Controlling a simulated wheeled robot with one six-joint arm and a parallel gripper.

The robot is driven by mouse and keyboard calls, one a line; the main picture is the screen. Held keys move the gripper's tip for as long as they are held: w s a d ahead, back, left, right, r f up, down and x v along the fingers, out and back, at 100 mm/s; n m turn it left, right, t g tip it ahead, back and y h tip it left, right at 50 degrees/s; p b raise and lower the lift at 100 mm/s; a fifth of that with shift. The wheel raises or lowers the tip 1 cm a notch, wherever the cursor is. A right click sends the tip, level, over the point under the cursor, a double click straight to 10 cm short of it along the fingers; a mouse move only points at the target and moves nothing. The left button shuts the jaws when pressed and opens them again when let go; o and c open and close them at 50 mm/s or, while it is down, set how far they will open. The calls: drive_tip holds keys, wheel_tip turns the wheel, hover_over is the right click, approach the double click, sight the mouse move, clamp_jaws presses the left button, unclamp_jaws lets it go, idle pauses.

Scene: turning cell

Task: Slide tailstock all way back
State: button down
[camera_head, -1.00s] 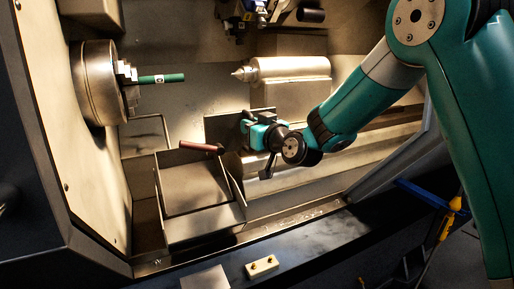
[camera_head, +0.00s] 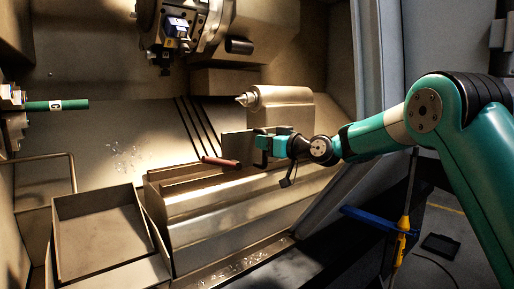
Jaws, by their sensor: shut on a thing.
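The tailstock (camera_head: 280,98) is a pale metal barrel with a pointed centre facing left, on a blocky body, at the right part of the lathe bed. A red-brown handle (camera_head: 220,162) sticks out low on its left side, beside a flat plate. My gripper (camera_head: 266,147) is at the front of the tailstock, below the barrel and right of the handle. It is shut on part of the tailstock; its fingers hide exactly which part. The tip of the centre is far from the green bar (camera_head: 57,105) at the left.
An open metal tray (camera_head: 105,231) stands at the lower left. The tool turret (camera_head: 177,28) hangs above, left of the tailstock. The sloping bed cover (camera_head: 220,215) lies below my gripper. The enclosure's right wall (camera_head: 345,75) is close right of the tailstock.

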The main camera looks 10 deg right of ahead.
drive_tip(key=shift+w+d, duration=0.2)
drive_tip(key=shift+d, duration=0.1)
drive_tip(key=c, duration=1.1)
unclamp_jaws()
drive_tip(key=shift+a, duration=0.1)
drive_tip(key=b+v, duration=0.1)
drive_tip(key=v, duration=1.6)
drive_tip(key=shift+s+b, duration=0.2)
drive_tip(key=shift+b, duration=0.1)
